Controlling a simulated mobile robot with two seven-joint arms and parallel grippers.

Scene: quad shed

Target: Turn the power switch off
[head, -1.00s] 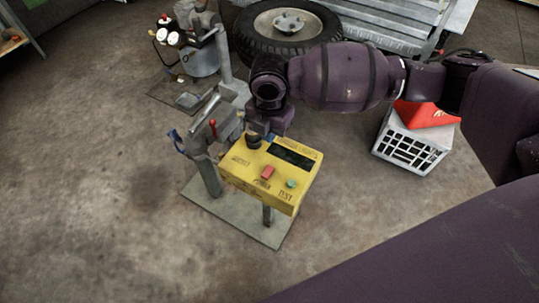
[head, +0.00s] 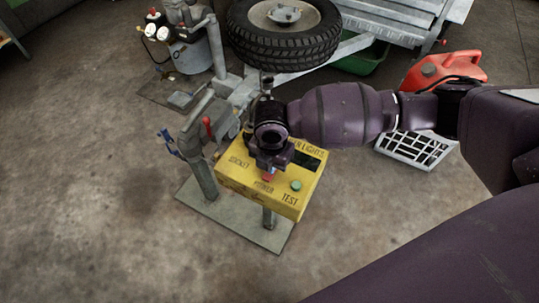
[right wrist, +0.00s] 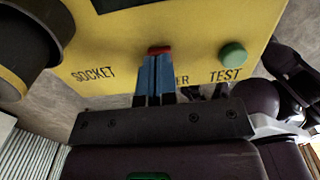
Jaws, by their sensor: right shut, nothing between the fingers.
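The yellow test box (head: 240,176) stands on a post over a grey base plate, with SOCKET, POWER and TEST printed on it. The red power switch (head: 268,177) shows just below my right gripper (head: 269,170) in the head view. In the right wrist view my right gripper (right wrist: 156,58) is shut, with blue fingertips at the lower edge of the red switch (right wrist: 159,50). They look touching or very close. The fingers hide part of the POWER label. The green TEST button (right wrist: 233,54) is to the right. My left gripper is not in view.
A black round socket (right wrist: 25,45) is on the box's left in the right wrist view. A tire (head: 284,40), trailer and white crate (head: 415,148) with a red fuel can (head: 445,68) are behind. Floor at left is clear.

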